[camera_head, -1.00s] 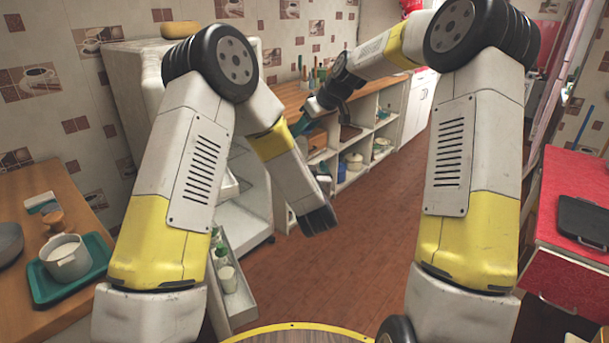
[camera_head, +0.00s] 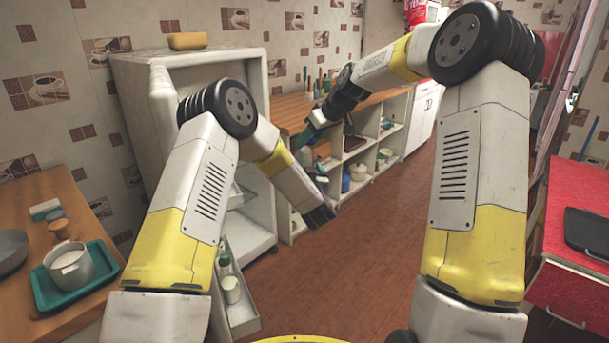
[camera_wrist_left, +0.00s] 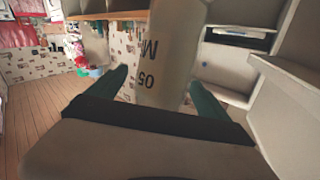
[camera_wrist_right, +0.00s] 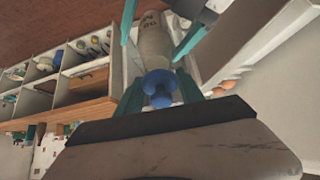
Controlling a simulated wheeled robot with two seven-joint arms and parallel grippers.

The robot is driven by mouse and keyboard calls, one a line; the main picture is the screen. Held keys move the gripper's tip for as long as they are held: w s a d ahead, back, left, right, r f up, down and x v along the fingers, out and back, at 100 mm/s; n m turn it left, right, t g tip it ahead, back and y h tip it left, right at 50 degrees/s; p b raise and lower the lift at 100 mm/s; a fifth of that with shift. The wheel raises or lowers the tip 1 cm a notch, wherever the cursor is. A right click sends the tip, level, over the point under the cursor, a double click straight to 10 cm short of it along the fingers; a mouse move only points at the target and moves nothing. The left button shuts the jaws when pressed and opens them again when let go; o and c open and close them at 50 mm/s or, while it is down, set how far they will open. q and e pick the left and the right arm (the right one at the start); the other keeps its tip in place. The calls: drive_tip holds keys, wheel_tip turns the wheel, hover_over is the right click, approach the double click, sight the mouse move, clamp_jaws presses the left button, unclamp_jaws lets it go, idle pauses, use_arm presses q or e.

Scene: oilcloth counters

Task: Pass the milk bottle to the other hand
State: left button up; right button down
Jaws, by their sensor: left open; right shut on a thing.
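The pale milk bottle (camera_wrist_right: 154,45), with a blue cap, is held by my right gripper (camera_wrist_right: 158,80), whose teal fingers are shut near its capped end. My left gripper's teal fingers reach in from the top of that view, one on each side of the bottle's other end. In the left wrist view the bottle (camera_wrist_left: 168,35), with dark lettering, lies between the open fingers of my left gripper (camera_wrist_left: 158,78). I cannot tell whether these fingers touch it. In the head view my right gripper (camera_head: 304,133) is small, and the bottle and left fingers are hard to make out.
A white cabinet (camera_head: 130,90) stands at the left, with low open shelves (camera_head: 372,150) beyond it. A pot (camera_head: 70,268) sits on a teal tray (camera_head: 45,297) on the left wooden counter. A red counter (camera_head: 568,215) is at the right. The floor between is clear.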

use_arm(q)
drive_tip(key=shift+w, duration=0.5)
use_arm(e)
drive_tip(key=shift+r, duration=0.15)
use_arm(q)
clamp_jaws()
drive_tip(key=shift+r, duration=0.1)
use_arm(e)
drive_tip(key=c, duration=0.9)
unclamp_jaws()
drive_tip(key=shift+a, duration=0.1)
drive_tip(key=shift+o, duration=1.2)
